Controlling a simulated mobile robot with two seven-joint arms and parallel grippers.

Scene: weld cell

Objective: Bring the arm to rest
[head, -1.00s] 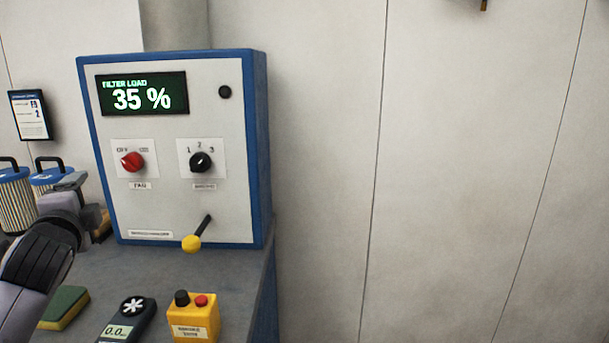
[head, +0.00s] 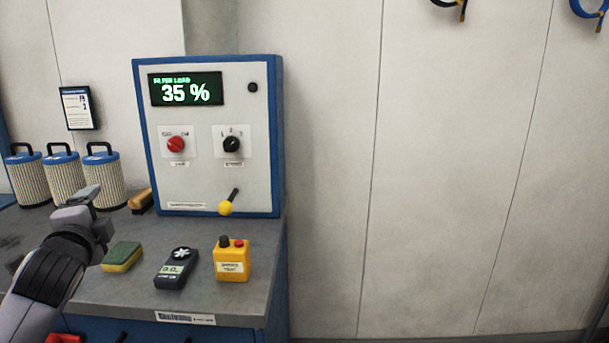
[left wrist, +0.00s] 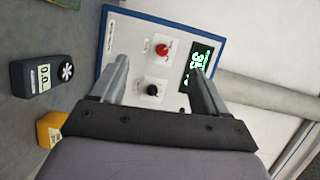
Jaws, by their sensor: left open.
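My left arm comes in from the lower left in the head view. My left gripper (head: 90,193) is above the left part of the bench, apart from the control panel (head: 160,130). In the left wrist view its two fingers (left wrist: 160,85) stand apart with nothing between them. Beyond them the panel shows its red knob (left wrist: 162,49), black knob (left wrist: 153,89) and green display. In the head view the display (head: 186,89) reads 35 %. A lever with a yellow ball (head: 225,208) sits low on the panel. My right gripper is not in view.
The grey bench (head: 120,295) carries a sponge (head: 122,257), a handheld meter (head: 175,268), a yellow button box (head: 232,260) and a brush (head: 140,201). Several filter cartridges (head: 64,178) stand at the back left. The floor side right of the bench is clear up to the wall.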

